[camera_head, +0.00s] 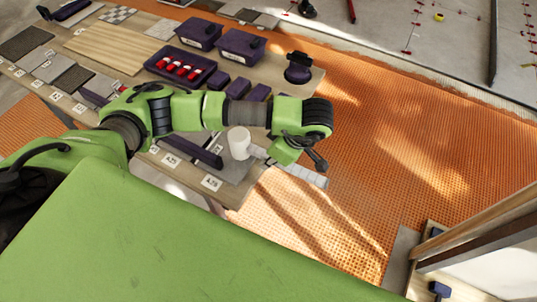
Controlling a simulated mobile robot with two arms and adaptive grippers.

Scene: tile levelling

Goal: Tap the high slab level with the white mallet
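The white mallet has a pale round head (239,143) and a light, banded handle (305,176) that points to the lower right. My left gripper (301,158) is around the handle and seems shut on it, with the handle partly hidden behind the gripper. The mallet head shows over the near right part of the work table, and the handle end reaches past the table edge. Grey slabs (410,22) with red clips between them lie at the upper right. I cannot tell which slab stands high. My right gripper is not in view.
The work table (236,188) holds tile samples, purple bins (240,45) and a purple tray of red-and-white items (180,68). Orange matting (400,130) covers open floor to the right. A wooden-edged frame (480,240) stands at the lower right.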

